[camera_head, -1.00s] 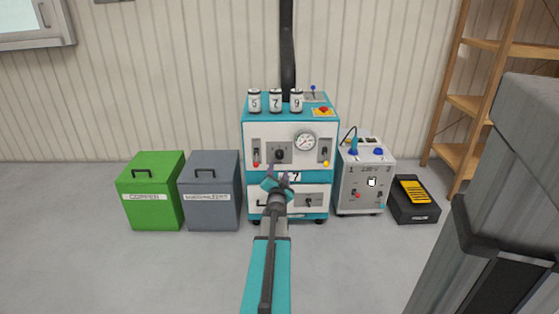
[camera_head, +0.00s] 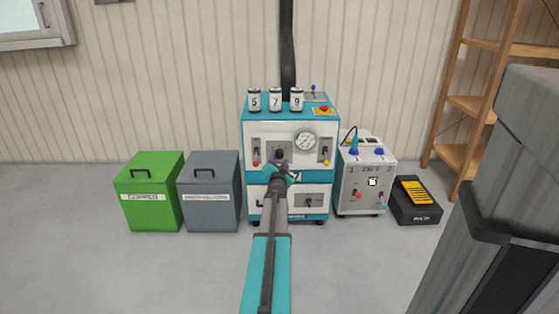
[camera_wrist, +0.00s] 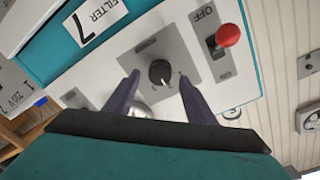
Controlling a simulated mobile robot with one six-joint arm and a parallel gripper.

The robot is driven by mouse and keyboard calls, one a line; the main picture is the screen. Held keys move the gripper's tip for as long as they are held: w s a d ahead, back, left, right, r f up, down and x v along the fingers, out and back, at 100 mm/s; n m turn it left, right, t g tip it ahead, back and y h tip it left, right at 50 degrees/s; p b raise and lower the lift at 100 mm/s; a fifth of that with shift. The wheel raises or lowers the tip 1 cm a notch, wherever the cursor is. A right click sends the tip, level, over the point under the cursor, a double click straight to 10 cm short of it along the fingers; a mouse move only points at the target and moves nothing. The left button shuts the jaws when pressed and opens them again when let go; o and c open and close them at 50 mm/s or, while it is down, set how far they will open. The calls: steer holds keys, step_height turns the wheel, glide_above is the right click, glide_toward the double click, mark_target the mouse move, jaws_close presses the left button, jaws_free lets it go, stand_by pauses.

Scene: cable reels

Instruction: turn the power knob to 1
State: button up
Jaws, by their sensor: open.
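A dark round knob (camera_wrist: 160,72) with a light pointer mark sits on a grey plate on the white front of a teal and white machine (camera_head: 300,124). I cannot read a scale around it or tell its setting. My gripper (camera_wrist: 158,77) is open, with one dark finger on each side of the knob in the wrist view. I cannot tell whether the fingers touch it. In the head view my gripper (camera_head: 278,163) is in front of the machine's upper panel and partly hides the knob. Another dark knob (camera_head: 309,202) is on the lower panel.
A lever with a red ball (camera_wrist: 228,35), near an OFF label, is beside the knob. A lever with a yellow ball (camera_head: 326,163) and a gauge (camera_head: 304,140) are to the right. Green (camera_head: 150,215) and grey (camera_head: 208,215) bins stand left, a 230 V box (camera_head: 362,198) right.

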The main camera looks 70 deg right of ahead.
mark_target(279, 154)
steer(key=shift+x, duration=1.2)
steer(key=c, duration=1)
steer(key=shift+c, duration=0.2)
steer(key=shift+n, duration=0.4)
steer(key=n, duration=0.9)
steer(key=shift+f+p, duration=0.1)
steer(key=shift+p, duration=0.2)
steer(key=shift+n, duration=0.3)
